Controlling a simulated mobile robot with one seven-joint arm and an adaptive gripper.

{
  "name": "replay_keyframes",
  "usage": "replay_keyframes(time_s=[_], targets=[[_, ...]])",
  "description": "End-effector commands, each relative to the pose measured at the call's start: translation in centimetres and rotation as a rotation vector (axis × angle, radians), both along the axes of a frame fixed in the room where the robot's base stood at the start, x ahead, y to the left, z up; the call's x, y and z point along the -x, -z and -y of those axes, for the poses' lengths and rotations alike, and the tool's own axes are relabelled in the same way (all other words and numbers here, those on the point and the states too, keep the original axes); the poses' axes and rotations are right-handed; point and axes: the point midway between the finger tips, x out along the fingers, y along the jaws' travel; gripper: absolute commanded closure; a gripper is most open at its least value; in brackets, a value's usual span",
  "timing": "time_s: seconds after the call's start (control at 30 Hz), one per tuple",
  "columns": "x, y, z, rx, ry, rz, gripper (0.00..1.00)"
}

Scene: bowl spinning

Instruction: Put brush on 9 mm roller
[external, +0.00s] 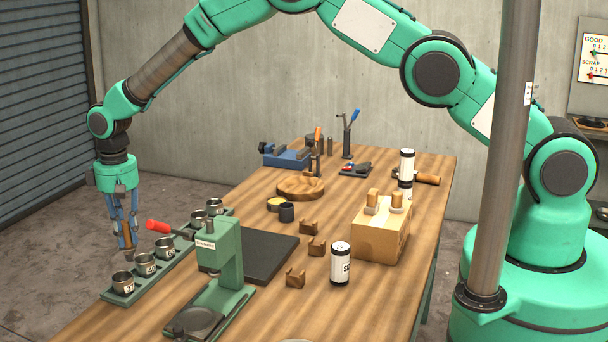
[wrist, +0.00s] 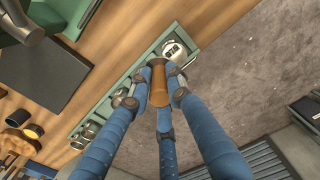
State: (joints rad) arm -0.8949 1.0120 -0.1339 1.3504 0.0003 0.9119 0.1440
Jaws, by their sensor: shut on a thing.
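My gripper (external: 127,250) hangs at the table's far left edge, fingers down. Its blue fingers are shut on a brown wooden-looking piece, seemingly the brush (wrist: 180,96); its lower end is hard to make out. Several small metal cups, apparently the rollers, stand in a green tray along that edge. The front cup (external: 123,283) seems marked 3; the second (external: 145,265) and third (external: 164,248) have labels too small to read surely, so I cannot tell which is 9 mm. In the wrist view a labelled cup (wrist: 172,49) lies just beyond the fingertips.
A green press (external: 222,260) with a red handle stands close right of the tray (external: 112,296). A black mat (external: 262,255), small wooden holders (external: 295,277), a white can (external: 341,264) and a wooden block (external: 381,236) stand farther right. Open floor lies left of the table.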

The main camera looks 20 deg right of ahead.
Motion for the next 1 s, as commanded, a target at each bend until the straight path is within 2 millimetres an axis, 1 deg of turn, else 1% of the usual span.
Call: replay_keyframes(time_s=[0.03, 0.1, 0.27, 0.5, 0.57, 0.6, 0.77, 0.8, 0.97, 1.0], targets=[[-1.8, 0.1, 1.7, 0.0, 0.028, 0.0, 1.0], [-3.8, 0.1, 3.8, 0.0, 0.061, 0.0, 1.0], [-8.2, 0.1, 8.7, 0.0, 0.136, 0.0, 1.0], [-14.0, 0.2, 16.7, -0.001, 0.249, 0.001, 1.0], [-15.3, 0.2, 18.8, -0.001, 0.278, 0.0, 1.0], [-16.2, 0.2, 20.3, -0.001, 0.297, 0.0, 1.0], [-19.2, 0.3, 26.1, -0.001, 0.373, 0.0, 1.0], [-20.0, 0.3, 27.6, -0.002, 0.393, 0.001, 1.0], [-22.4, 0.4, 33.7, -0.001, 0.47, 0.0, 1.0], [-23.0, 0.4, 35.3, -0.001, 0.49, 0.0, 1.0]])
